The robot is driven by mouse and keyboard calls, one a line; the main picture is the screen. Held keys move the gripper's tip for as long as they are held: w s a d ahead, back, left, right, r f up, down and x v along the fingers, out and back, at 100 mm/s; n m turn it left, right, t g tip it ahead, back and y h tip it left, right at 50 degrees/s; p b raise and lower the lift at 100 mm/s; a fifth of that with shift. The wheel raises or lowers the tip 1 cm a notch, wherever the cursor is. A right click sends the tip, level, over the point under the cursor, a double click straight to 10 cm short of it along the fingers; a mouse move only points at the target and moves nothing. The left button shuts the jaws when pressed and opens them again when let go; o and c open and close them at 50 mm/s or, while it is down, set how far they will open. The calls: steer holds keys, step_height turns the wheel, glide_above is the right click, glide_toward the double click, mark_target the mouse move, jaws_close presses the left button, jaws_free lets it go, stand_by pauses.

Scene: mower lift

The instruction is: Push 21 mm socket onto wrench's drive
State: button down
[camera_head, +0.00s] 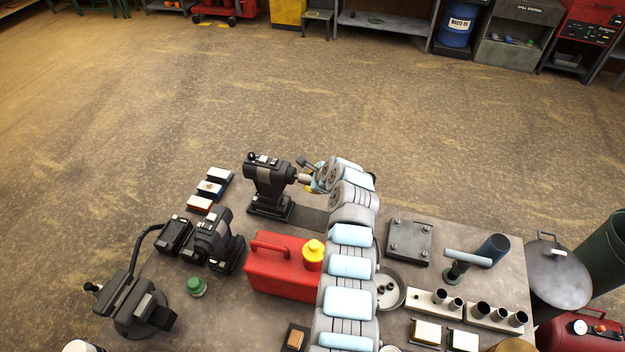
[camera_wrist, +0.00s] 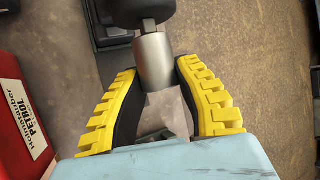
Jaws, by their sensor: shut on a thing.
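The wrench (camera_head: 268,180) is a black impact wrench standing upright on a dark base at the far edge of the table, its nose toward the right. A silver socket (camera_head: 304,179) is at its nose. My gripper (camera_head: 314,180) is shut on the socket from the right. In the wrist view, the yellow fingers of my gripper (camera_wrist: 160,75) flank the lower end of the socket (camera_wrist: 153,58).
A red petrol can (camera_head: 275,272) stands left of my arm. A second black power tool (camera_head: 212,240) is at the left. Socket racks (camera_head: 428,297), a metal plate (camera_head: 409,243) and a round dish (camera_head: 396,300) lie to the right. The floor beyond the table is clear.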

steer(key=shift+w+a+p, duration=0.2)
steer(key=shift+a+p, duration=0.2)
steer(key=shift+a, duration=0.3)
stand_by(1.4)
steer(key=c, duration=0.8)
jaws_free()
steer(key=shift+o, duration=0.2)
steer(key=shift+d+r, duration=0.1)
steer(key=v, duration=1.2)
